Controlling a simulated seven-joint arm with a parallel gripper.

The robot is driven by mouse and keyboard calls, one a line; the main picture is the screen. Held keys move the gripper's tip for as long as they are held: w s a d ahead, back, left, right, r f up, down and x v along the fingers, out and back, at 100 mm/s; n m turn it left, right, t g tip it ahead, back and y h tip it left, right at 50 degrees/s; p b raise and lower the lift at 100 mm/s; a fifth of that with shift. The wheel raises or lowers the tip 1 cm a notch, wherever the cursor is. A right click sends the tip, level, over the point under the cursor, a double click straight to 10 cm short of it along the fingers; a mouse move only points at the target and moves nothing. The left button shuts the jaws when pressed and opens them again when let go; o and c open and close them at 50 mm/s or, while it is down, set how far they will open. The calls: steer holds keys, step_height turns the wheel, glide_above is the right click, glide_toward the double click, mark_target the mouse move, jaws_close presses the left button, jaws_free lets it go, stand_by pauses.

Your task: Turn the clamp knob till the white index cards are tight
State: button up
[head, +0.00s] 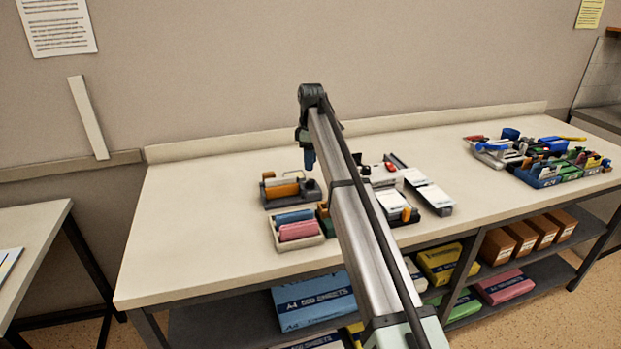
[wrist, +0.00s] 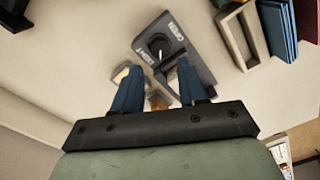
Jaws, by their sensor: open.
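The clamp's dark grey base (wrist: 190,50) is in the wrist view, with white lettering that reads like OPEN and TIGHT. A round black knob (wrist: 158,43) sits on it between the labels. My gripper (wrist: 154,72) is open, its two blue fingers apart and pointing toward the base; the knob appears just beyond the fingertips, not gripped. Tan-orange parts show around the fingers, partly hidden. In the head view my gripper (head: 309,158) hangs above a grey holder (head: 308,190) with an orange piece, likely the same clamp. I cannot make out the white index cards in it.
A cream tray (head: 303,243) with blue and pink blocks stands in front of the grey holder. White-topped trays (head: 435,195) lie right of my arm. Bins of coloured items (head: 545,180) stand at the far right. The table's left part (head: 190,220) is clear.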

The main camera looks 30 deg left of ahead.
mark_target(310, 181)
steer(key=shift+s+f, duration=0.1)
steer(key=shift+f, duration=3.35)
steer(key=shift+c, duration=0.2)
steer(key=c, duration=0.7)
steer(key=shift+m, duration=0.8)
steer(key=o, duration=0.7)
steer(key=shift+o, duration=0.2)
steer(key=shift+r, duration=0.15)
step_height(310, 181, up, 14)
steer(key=shift+f, duration=0.2)
steer(key=shift+o, duration=0.4)
